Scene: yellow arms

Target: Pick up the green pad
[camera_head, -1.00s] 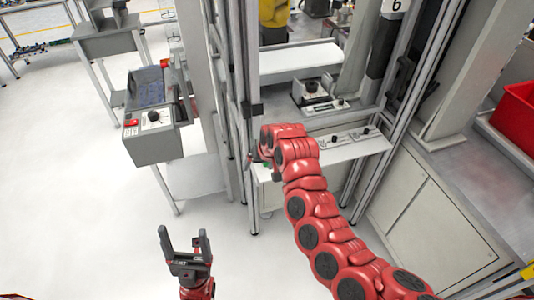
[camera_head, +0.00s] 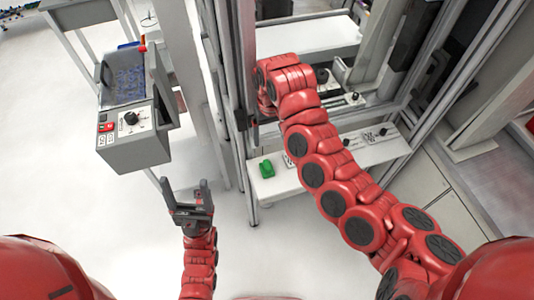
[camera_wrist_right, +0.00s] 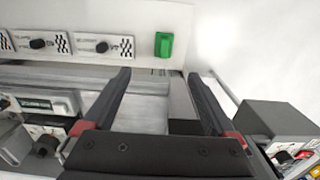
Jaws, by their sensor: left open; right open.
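The green pad (camera_head: 267,169) is a small block on the left end of the white ledge (camera_head: 290,182) at the front of the machine. In the right wrist view the green pad (camera_wrist_right: 164,45) lies beyond the fingertips, apart from them. My right gripper (camera_wrist_right: 163,80) is open with nothing seen between its fingers. My left gripper (camera_head: 187,187) is open and empty, pointing up over the floor, left of the ledge.
A grey control box (camera_head: 133,128) stands at the left. A metal frame post (camera_head: 238,110) rises just left of the pad. Several black knobs on labelled plates (camera_head: 375,138) sit along the ledge to the right. The floor at lower left is clear.

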